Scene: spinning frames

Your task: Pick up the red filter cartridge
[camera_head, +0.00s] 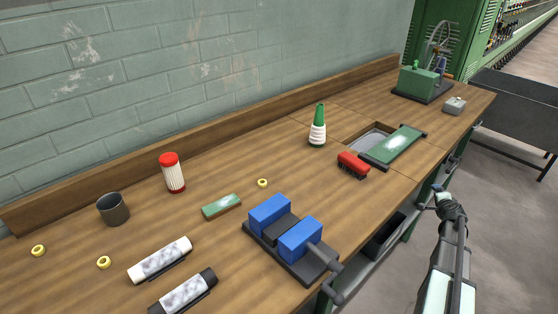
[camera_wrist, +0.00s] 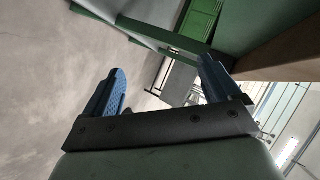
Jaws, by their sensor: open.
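The red filter cartridge (camera_head: 173,178), a ribbed white cylinder with red ends, stands upright on the wooden bench toward the back left, near the wall. My gripper (camera_head: 438,190) is off the bench's front edge at the right, far from the cartridge. In the wrist view my gripper (camera_wrist: 163,78) has its two blue fingers wide apart with nothing between them. The cartridge is not visible in the wrist view.
Near the cartridge are a dark cup (camera_head: 113,209), a green block (camera_head: 221,206) and yellow rings (camera_head: 262,183). A blue vise (camera_head: 286,230) stands at the front edge.

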